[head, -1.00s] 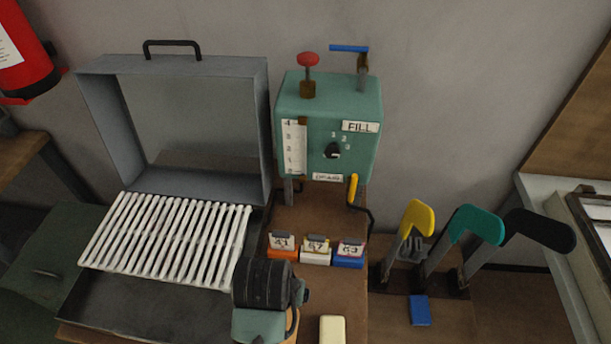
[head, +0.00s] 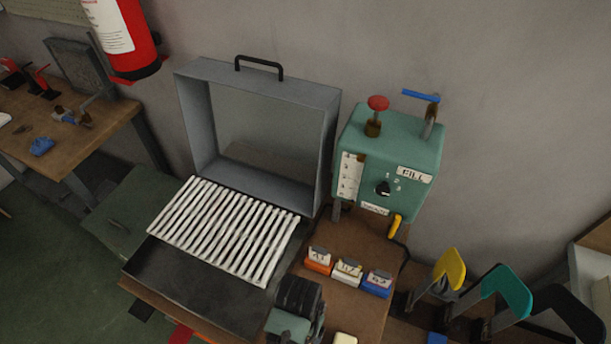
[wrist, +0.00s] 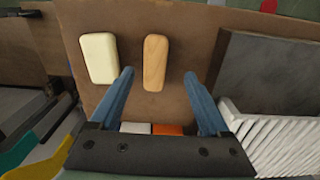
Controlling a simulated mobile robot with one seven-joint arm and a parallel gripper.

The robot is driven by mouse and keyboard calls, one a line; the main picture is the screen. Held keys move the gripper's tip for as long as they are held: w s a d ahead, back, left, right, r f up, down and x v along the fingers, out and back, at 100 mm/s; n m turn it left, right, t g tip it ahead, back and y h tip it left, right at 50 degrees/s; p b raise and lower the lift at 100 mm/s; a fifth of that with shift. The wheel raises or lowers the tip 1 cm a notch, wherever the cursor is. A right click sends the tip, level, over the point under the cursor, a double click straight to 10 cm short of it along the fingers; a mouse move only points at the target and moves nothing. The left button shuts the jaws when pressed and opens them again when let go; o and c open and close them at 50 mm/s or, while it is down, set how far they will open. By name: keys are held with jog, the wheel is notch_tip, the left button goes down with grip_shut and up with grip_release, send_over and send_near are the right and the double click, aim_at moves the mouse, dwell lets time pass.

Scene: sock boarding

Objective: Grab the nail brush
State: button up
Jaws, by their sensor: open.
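In the wrist view a light wooden block with rounded corners (wrist: 155,62) lies on the brown board. It looks like the back of the nail brush, but no bristles show. My gripper (wrist: 159,74) is open and empty, its two blue fingers spread with the block showing between and just beyond their tips. I cannot tell the height of the fingers above the board. In the head view the dark and teal end of my arm is at the bottom centre; the block is hidden there.
A cream bar (wrist: 99,58) lies just left of the block; its edge shows in the head view (head: 345,338). Orange, white and blue card holders (head: 347,272) stand behind. The rack of white rods (head: 225,230) and dark tray (head: 190,285) are left. Yellow, teal and black paddles (head: 507,290) stand right.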

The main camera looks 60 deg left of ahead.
jog(key=shift+w+d+f, duration=0.1)
jog(key=shift+w+f, duration=0.05)
jog(key=shift+f, duration=0.75)
jog(key=shift+w+f, duration=0.2)
jog(key=shift+f, duration=0.7)
jog(key=shift+w+d+f, duration=0.1)
jog(key=shift+w+f, duration=0.05)
jog(key=shift+f, duration=0.75)
jog(key=shift+c, duration=0.2)
grip_shut()
